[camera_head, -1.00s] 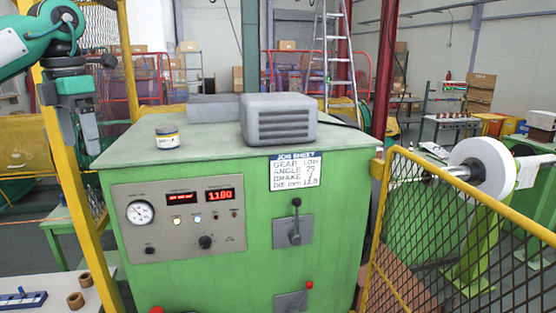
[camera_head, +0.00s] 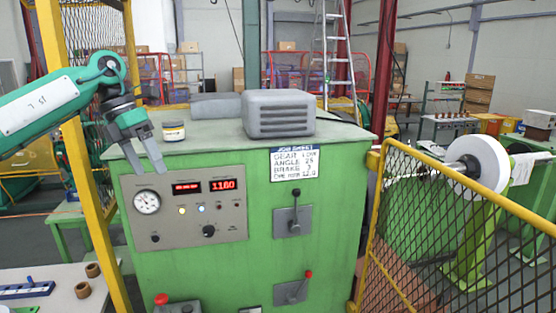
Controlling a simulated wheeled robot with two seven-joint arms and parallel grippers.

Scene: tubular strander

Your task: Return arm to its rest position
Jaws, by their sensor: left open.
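My left gripper (camera_head: 148,165) hangs at the upper left front of the green machine cabinet (camera_head: 262,225). Its two fingers point down and are apart, with nothing between them. It is in front of the cabinet's top left edge, just above the gauge (camera_head: 147,202) on the grey control panel (camera_head: 183,212). My teal left arm comes in from the left edge. My right gripper is not in view.
A grey vented box (camera_head: 279,114) sits farther right. A yellow post (camera_head: 88,160) rises behind my arm. A yellow mesh fence (camera_head: 470,225) and white reel (camera_head: 484,165) are at the right.

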